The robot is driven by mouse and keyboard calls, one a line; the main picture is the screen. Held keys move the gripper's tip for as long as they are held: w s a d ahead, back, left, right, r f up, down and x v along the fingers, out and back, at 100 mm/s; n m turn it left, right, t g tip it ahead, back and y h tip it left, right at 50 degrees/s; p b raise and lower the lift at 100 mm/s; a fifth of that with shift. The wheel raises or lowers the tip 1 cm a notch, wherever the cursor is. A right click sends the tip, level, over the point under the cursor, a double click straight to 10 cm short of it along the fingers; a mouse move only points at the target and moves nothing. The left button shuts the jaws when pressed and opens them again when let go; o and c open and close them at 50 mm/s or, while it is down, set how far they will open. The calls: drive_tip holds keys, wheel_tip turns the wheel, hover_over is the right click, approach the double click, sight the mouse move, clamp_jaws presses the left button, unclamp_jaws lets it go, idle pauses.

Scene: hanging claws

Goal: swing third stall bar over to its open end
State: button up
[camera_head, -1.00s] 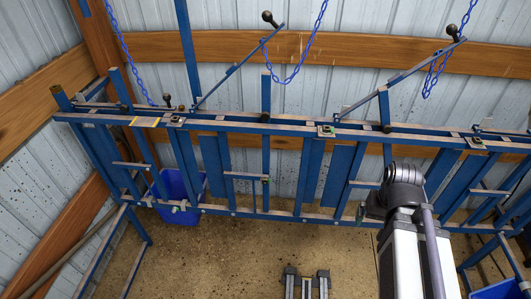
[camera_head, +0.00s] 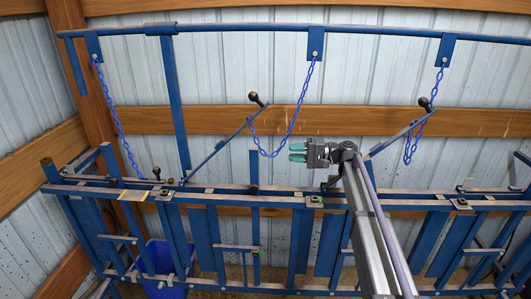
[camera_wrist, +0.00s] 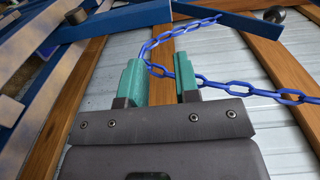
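Several blue stall bars are hinged along the blue rack. One slanted bar (camera_head: 222,147) leans up to the right and ends in a black knob (camera_head: 257,99). Another slanted bar (camera_head: 395,138) to the right leans the same way, with its own black knob (camera_head: 425,104). A bar at the far left lies low, its knob (camera_head: 157,173) near the rail. I cannot tell which is counted third. My gripper (camera_head: 297,152) points left, between the two slanted bars. Its green fingers (camera_wrist: 160,83) are apart with nothing clearly held. A blue bar (camera_wrist: 230,18) with a dark knob (camera_wrist: 275,14) shows beyond them.
A blue chain (camera_head: 290,130) hangs close to my gripper; in the wrist view the chain (camera_wrist: 235,88) crosses by the fingertips, contact unclear. Other chains hang at left (camera_head: 118,130) and right (camera_head: 412,140) from the overhead pipe (camera_head: 380,34). A blue bin (camera_head: 160,262) stands below.

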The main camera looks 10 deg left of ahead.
drive_tip(key=shift+s+r, duration=0.2)
drive_tip(key=shift+r, duration=0.05)
drive_tip(key=shift+c, duration=0.6)
drive_tip(key=shift+s+a, duration=0.1)
drive_tip(key=shift+a, duration=0.3)
drive_tip(key=c, duration=0.3)
drive_tip(key=a, duration=0.3)
drive_tip(key=s+a, duration=0.1)
drive_tip(key=a, duration=0.5)
drive_tip(key=shift+s, duration=0.25)
clamp_jaws()
